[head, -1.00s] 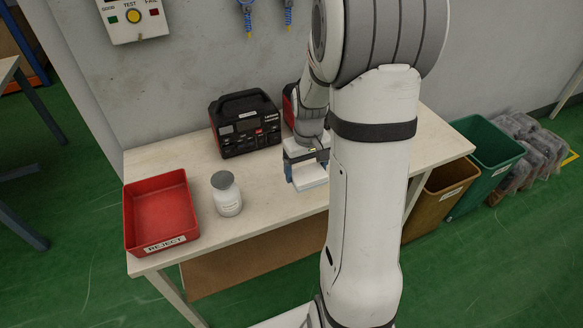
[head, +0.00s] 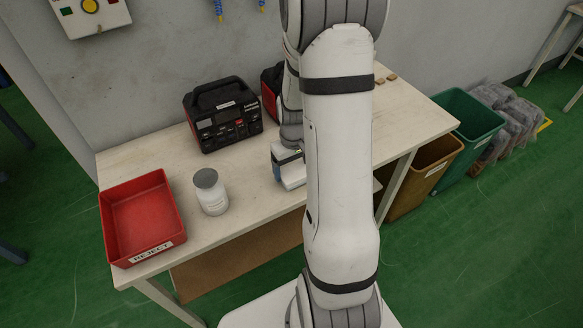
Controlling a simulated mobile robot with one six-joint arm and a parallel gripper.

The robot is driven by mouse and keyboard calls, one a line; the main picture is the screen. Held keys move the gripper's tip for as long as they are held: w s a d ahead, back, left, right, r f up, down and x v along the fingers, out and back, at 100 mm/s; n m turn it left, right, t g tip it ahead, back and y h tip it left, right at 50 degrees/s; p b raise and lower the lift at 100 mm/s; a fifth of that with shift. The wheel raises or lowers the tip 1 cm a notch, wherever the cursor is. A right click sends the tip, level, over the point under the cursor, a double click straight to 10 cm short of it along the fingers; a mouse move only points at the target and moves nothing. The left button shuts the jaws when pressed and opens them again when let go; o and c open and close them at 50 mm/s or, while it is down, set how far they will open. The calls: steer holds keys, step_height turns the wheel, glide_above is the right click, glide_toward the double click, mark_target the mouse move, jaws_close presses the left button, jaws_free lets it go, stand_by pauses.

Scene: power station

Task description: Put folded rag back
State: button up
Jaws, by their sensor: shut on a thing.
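My gripper (head: 288,168) is low over the middle of the workbench, right of the white jar and in front of the black-and-red power units. It is shut on a pale, flat block (head: 294,180), which appears to be the folded rag. My arm hides its right side, and I cannot tell whether it touches the bench top. A blue part shows at the gripper's left side.
A red REJECT tray (head: 110,218) and a white jar (head: 211,192) stand left on the workbench (head: 240,205). A black-and-red power unit (head: 222,118) and a partly hidden second one (head: 270,88) stand behind. Brown (head: 425,178) and green bins (head: 476,125) stand right of the bench.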

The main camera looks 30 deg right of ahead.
mark_target(293, 167)
steer(key=shift+f, duration=0.15)
steer(key=shift+f, duration=0.15)
steer(key=o, duration=0.9)
step_height(293, 167, up, 11)
steer(key=s+a+r, duration=0.3)
steer(key=s+a, duration=0.1)
steer(key=s+a+r+t, duration=0.1)
steer(key=s+a+r, duration=0.3)
steer(key=s, duration=0.1)
steer(key=s+a+r+t, duration=0.1)
steer(key=s+a+r, duration=0.2)
steer(key=s+a, duration=0.1)
steer(key=shift+s+a+r+p, duration=0.2)
steer(key=shift+s+a+p, duration=0.05)
steer(key=shift+s+p, duration=0.15)
